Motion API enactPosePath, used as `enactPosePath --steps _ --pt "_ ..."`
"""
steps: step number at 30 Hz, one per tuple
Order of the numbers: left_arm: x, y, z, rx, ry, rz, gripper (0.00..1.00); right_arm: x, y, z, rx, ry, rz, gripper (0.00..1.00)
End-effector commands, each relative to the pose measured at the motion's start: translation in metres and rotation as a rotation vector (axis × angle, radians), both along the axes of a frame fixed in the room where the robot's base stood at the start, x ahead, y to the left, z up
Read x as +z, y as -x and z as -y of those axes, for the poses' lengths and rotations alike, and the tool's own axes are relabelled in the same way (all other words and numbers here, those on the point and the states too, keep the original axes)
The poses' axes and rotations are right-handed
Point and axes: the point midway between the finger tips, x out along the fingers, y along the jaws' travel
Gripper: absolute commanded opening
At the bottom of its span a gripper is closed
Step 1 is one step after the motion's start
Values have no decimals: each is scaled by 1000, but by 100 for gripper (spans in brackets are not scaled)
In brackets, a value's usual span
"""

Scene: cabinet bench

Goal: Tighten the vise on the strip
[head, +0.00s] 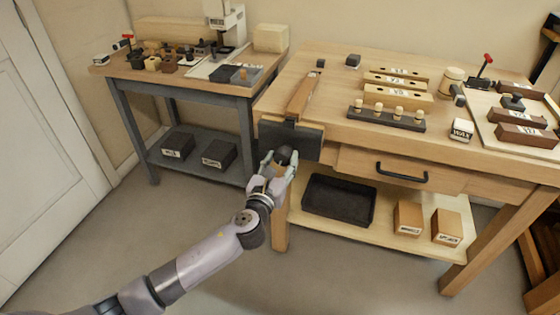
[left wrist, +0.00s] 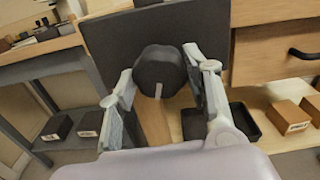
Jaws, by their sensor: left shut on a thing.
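The vise (head: 290,139) is a dark plate on the front left end of the wooden bench, with a dark round knob (left wrist: 160,70) on its face. The strip (head: 302,95) is a brown wooden piece that lies lengthwise on the bench top, its near end at the vise. My left gripper (head: 283,160) is at the vise front, shut on the knob, with one finger on each side of it in the left wrist view (left wrist: 160,82). The contact behind the knob is hidden. My right gripper is in neither view.
A drawer with a black handle (head: 402,173) is right of the vise. Below are a black tray (head: 339,200) and two wooden blocks (head: 408,217) on the lower shelf. A pegged rack (head: 386,116) stands on the bench top. The floor in front is clear.

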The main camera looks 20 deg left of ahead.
Motion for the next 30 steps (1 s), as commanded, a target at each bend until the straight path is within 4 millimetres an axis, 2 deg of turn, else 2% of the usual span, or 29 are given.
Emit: enactPosePath --steps 30 --pt "0 0 0 1 -91 2 20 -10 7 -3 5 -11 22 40"
